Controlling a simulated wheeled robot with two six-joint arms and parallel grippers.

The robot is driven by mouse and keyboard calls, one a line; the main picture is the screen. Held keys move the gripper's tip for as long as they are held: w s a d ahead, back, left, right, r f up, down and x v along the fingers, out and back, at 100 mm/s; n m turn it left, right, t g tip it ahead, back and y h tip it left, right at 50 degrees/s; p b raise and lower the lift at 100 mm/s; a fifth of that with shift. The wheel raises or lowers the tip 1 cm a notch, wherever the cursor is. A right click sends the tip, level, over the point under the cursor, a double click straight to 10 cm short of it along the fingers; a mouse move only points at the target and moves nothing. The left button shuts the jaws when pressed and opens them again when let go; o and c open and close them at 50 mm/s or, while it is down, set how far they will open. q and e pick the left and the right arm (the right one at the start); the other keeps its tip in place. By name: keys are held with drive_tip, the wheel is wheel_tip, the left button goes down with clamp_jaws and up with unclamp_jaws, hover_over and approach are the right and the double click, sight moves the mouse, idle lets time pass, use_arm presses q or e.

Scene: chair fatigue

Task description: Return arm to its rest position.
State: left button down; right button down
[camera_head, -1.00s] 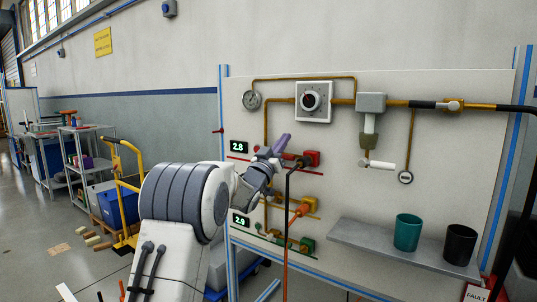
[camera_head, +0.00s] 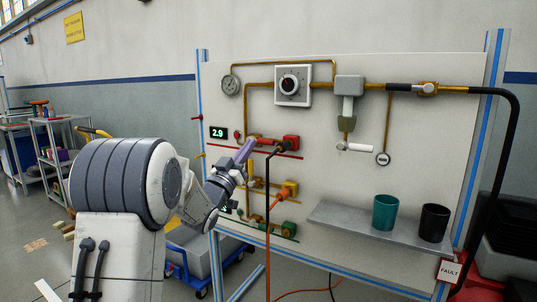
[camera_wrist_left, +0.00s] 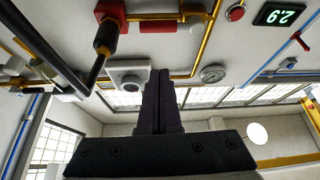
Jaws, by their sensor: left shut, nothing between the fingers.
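My left gripper (camera_head: 243,153) is in front of the panel's left half in the head view, pointing up and to the right. Its purple-grey fingers are closed together with nothing between them. In the left wrist view the closed dark fingers (camera_wrist_left: 159,100) rise in the middle, with the panel (camera_wrist_left: 215,30) above them. In the head view the fingertips overlap the red valve line (camera_head: 265,141); whether they touch it cannot be told. My right gripper is not in view.
A grey shelf (camera_head: 340,220) holds a teal cup (camera_head: 385,213) and a black cup (camera_head: 434,223). A black hose (camera_head: 268,210) hangs in front of the panel (camera_head: 330,175). A blue cart (camera_head: 183,268) stands low behind my arm. Metal shelving (camera_head: 60,165) stands at the left.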

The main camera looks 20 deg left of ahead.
use_arm(q)
drive_tip(key=s+d+f+m+g+y, duration=0.1)
drive_tip(key=s+d+f+g, duration=0.45)
drive_tip(key=d+f, duration=0.35)
drive_tip(key=s+d+f+g, duration=0.4)
drive_tip(key=d+f+g, duration=0.25)
drive_tip(key=d, duration=0.45)
drive_tip(key=s+d+f+m+g+y, duration=0.1)
drive_tip(key=s+f+m+g, duration=0.2)
drive_tip(key=s, duration=0.8)
drive_tip(key=s+d+f+g, duration=0.1)
drive_tip(key=s+f+g, duration=0.35)
drive_tip(key=s, duration=0.55)
drive_tip(key=s+d+f+m+g+y, duration=0.1)
drive_tip(key=s+f+m+g, duration=0.3)
drive_tip(key=s, duration=0.7)
wheel_tip(320, 180, up, 29)
drive_tip(key=s+n+p, duration=0.1)
drive_tip(key=p, duration=2.9)
drive_tip(key=shift+n, duration=0.3)
drive_tip(key=shift+s+t, duration=0.1)
drive_tip(key=shift+t, duration=0.15)
